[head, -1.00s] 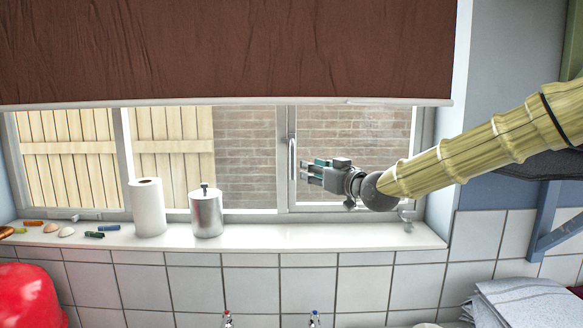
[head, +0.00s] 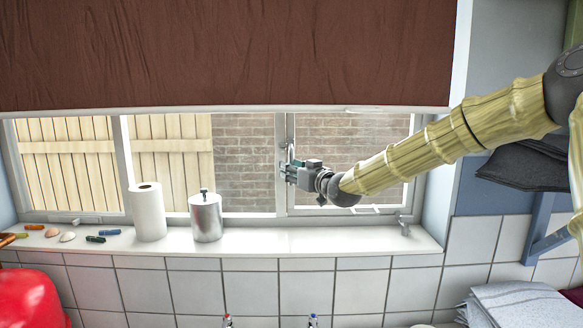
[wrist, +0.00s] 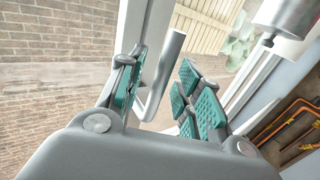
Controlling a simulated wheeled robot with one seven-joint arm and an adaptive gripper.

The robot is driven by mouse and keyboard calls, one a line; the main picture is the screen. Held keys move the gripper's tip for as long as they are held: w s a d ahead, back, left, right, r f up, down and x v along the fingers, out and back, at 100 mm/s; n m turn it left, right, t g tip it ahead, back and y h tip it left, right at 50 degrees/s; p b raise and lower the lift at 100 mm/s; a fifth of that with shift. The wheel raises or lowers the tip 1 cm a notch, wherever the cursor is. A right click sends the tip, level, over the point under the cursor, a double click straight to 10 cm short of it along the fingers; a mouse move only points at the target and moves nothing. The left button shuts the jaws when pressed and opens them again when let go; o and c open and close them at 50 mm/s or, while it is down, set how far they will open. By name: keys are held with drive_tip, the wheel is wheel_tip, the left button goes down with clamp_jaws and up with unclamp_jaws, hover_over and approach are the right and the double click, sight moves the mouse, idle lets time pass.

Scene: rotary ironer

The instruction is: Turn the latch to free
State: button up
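The latch is a grey bar handle (head: 291,152) on the upright bar of the window frame (head: 282,190), left of the right-hand pane. It stands upright, with its lower part hidden behind my gripper.
A paper roll (head: 148,211) and a metal canister (head: 206,216) stand on the white sill (head: 270,240), left of my gripper. Small items lie at its left end. A brown blind (head: 220,55) hangs above. A window stay (head: 403,223) sits at lower right.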

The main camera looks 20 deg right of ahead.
drive_tip(key=shift+w, duration=0.2)
clamp_jaws()
